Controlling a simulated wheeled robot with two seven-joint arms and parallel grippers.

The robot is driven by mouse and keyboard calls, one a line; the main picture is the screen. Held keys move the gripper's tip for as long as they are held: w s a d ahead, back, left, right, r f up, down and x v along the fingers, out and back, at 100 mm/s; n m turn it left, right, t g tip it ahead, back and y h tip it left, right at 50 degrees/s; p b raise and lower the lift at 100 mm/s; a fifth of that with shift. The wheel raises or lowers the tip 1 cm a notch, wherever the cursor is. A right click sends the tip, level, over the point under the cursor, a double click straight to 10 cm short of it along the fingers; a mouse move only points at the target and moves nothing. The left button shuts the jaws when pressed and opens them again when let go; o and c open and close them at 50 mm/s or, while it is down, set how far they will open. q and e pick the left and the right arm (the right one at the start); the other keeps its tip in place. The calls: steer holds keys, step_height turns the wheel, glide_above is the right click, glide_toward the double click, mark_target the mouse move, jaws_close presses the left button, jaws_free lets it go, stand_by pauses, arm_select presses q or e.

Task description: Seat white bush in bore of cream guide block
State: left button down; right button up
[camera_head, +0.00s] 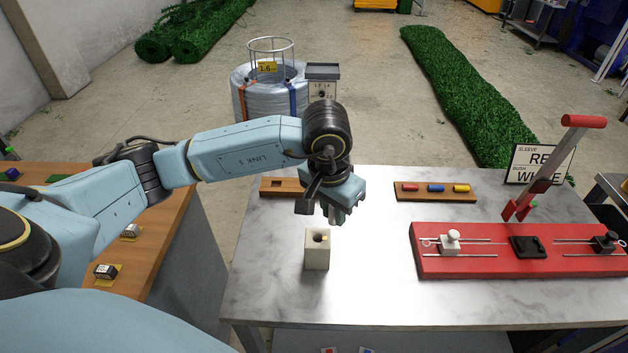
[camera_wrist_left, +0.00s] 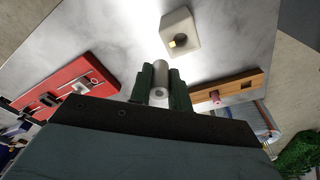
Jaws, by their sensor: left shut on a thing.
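The cream guide block (camera_head: 317,258) stands upright on the marbled table, its dark round bore (camera_head: 319,236) facing up with a small yellowish patch inside. My left gripper (camera_head: 337,214) points down above the table, slightly right of and behind the block, apart from it. In the left wrist view the gripper (camera_wrist_left: 160,82) is shut on the white bush (camera_wrist_left: 160,72), a pale cylinder with a small hole in its near end, held between the green fingers. The block (camera_wrist_left: 187,24) and its bore (camera_wrist_left: 178,43) lie beyond the bush there. My right gripper is not in view.
A wooden rack (camera_head: 269,193) with a square slot sits behind the block. Another wooden holder (camera_head: 436,198) carries red, blue and yellow sleeves. A red fixture (camera_head: 480,265) with a lever (camera_head: 553,165) fills the right side. A sign (camera_head: 540,165) reads sleeve red, bush white.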

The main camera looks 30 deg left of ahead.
arm_select(q)
steer(key=a, duration=0.1)
steer(key=a+p, duration=0.1)
steer(key=s+r+p, duration=0.1)
steer(key=shift+a, duration=0.4)
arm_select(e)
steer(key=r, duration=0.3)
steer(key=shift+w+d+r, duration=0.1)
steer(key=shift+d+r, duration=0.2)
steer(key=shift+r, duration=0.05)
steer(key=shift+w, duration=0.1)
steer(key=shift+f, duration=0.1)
arm_select(q)
step_height(320, 180, down, 6)
steer(key=b, duration=0.6)
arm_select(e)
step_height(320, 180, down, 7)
arm_select(q)
steer(key=shift+r, duration=0.1)
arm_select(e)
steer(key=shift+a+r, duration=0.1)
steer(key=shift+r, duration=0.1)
